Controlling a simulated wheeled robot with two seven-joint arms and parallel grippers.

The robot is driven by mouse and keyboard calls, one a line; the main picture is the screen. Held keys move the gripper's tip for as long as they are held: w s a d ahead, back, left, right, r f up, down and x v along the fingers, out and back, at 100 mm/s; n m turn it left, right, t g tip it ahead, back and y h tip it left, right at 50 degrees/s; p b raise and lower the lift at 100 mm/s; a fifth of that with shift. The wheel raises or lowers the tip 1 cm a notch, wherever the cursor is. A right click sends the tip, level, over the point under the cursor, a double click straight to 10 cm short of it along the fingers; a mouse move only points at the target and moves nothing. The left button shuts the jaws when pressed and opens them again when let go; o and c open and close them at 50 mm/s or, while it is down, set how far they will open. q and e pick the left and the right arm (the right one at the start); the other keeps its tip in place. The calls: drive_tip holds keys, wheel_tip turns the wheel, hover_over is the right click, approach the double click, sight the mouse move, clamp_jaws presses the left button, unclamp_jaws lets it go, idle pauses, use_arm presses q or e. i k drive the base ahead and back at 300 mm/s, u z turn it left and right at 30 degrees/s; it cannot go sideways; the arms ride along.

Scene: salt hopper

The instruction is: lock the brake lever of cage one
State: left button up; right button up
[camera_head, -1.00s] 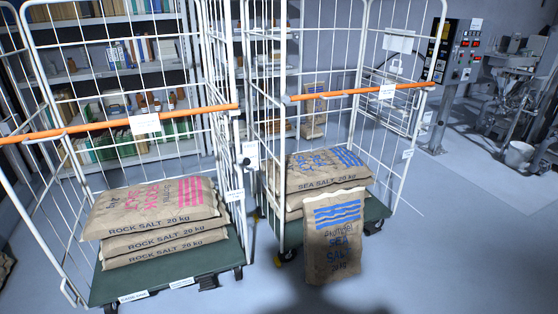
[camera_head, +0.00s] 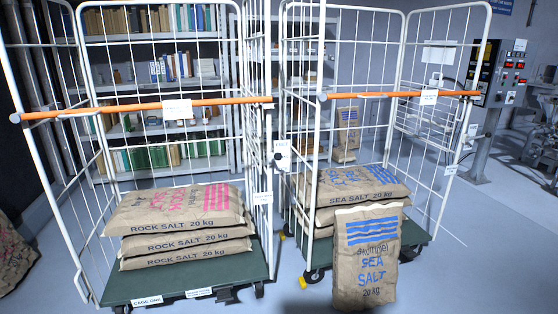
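Cage one is the left roll cage (camera_head: 190,287), with white wire walls and a dark green deck. Its front deck edge bears a small label (camera_head: 148,301) reading "CAGE ONE" and a second label (camera_head: 199,292) too small to read. Three rock salt sacks (camera_head: 186,243) lie stacked on the deck. Dark caster parts (camera_head: 259,290) show under the right front corner; I cannot make out a brake lever on cage one or its position. An orange bar (camera_head: 120,109) spans the cage front. Neither of my grippers is in view.
A second cage (camera_head: 415,234) stands close on the right with sea salt sacks (camera_head: 352,187). Another sea salt sack (camera_head: 366,258) stands upright at its front. A yellow part (camera_head: 303,282) shows by its front left caster. Shelves (camera_head: 160,78) stand behind.

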sight(278, 156)
drive_tip(key=u, duration=0.2)
drive_tip(key=i, duration=1.35)
drive_tip(key=z, duration=0.3)
